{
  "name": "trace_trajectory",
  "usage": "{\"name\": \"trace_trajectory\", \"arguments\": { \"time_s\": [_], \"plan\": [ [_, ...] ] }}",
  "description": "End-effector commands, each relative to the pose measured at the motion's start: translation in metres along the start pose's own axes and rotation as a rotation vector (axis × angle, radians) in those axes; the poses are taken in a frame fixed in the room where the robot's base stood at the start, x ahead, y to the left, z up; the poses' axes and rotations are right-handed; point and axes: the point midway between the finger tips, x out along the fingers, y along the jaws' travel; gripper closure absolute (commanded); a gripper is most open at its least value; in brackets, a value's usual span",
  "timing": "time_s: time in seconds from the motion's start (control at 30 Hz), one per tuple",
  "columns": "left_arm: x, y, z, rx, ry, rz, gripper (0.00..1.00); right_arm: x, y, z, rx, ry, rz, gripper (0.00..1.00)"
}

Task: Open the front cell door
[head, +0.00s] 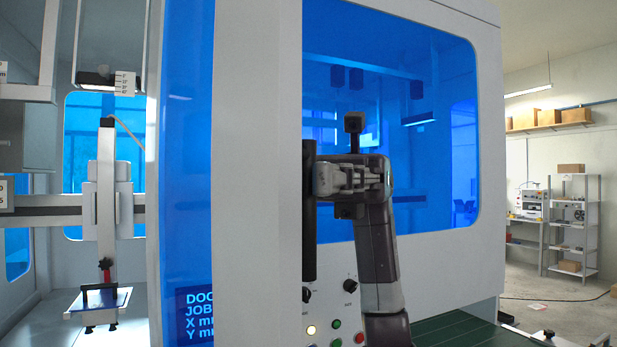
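The front cell door (256,170) shows as a tall white panel with a blue pane (187,130) on its left side. It stands partly open, with the cell interior visible to its left. A black vertical door handle (309,215) runs along the right edge of the white panel. My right gripper (322,179) comes from the right at the handle's upper part, and its fingers look closed on it. The fingertips are partly hidden by the handle. My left gripper is out of view.
Inside the cell hangs a gantry tool (106,190) above a small blue plate (98,302). A display (195,312) is partly covered by the door. Knobs and buttons (336,324) sit below the right blue window (455,150). Shelves (573,225) stand far right.

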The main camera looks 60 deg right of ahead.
Motion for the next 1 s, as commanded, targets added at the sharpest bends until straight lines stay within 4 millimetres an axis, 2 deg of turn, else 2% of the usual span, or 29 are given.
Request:
{"name": "trace_trajectory", "arguments": {
  "time_s": [0.37, 0.7, 1.0],
  "plan": [
    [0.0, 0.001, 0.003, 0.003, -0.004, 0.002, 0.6, -0.005, 0.0, 0.001, 0.002, -0.001, 0.0, 0.72],
    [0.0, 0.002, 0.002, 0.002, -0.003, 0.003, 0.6, -0.055, 0.0, 0.001, 0.001, -0.003, 0.0, 0.72],
    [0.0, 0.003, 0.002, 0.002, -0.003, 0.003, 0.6, -0.075, 0.0, 0.0, 0.001, 0.0, 0.0, 0.72]
  ]
}}
